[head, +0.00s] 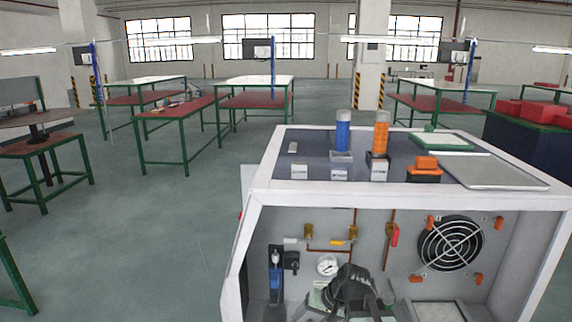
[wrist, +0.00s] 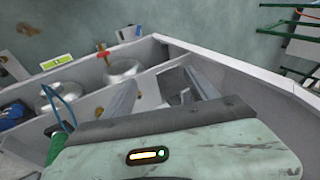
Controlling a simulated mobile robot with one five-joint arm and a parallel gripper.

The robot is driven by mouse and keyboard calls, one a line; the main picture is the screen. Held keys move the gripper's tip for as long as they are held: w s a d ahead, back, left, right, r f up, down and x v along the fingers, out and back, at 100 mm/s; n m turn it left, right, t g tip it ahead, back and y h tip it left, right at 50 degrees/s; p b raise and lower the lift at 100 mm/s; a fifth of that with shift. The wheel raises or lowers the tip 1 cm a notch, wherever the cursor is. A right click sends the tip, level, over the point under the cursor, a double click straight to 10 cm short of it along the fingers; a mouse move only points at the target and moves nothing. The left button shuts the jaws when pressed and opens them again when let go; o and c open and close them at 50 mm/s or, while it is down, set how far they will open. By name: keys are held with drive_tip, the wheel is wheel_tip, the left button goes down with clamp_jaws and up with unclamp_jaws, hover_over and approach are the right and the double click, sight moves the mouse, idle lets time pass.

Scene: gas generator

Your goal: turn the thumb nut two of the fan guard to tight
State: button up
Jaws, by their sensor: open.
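The fan guard (head: 450,243) is a round wire grille over a dark fan on the generator's grey back panel, at the right in the head view. Several orange thumb nuts sit around it: upper left (head: 430,222), upper right (head: 499,223), lower left (head: 416,278) and lower right (head: 478,279). No marking shows which is number two. My gripper (wrist: 162,88) is open, its two grey fingers apart in the wrist view with no thumb nut visible between them. In the head view my dark arm is low, left of the fan guard and apart from it; the fingertips are hidden there.
The generator's white frame (head: 400,193) surrounds the open bay. A gauge (head: 327,265), copper pipes and a red-handled valve (head: 395,236) are left of the fan. A blue cylinder (head: 343,133), orange cylinder (head: 381,136) and grey tray (head: 500,172) stand on top.

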drive_tip(key=s+d+f+g+h, duration=0.25)
drive_tip(key=s+d+h, duration=0.35)
drive_tip(key=d, duration=0.4)
wheel_tip(320, 180, up, 14)
drive_tip(key=y+p, duration=0.1)
drive_tip(key=p, duration=1.3)
drive_tip(key=shift+s+a+r+n, duration=0.15)
drive_tip(key=shift+s+n, duration=0.2)
drive_tip(key=shift+n, duration=0.05)
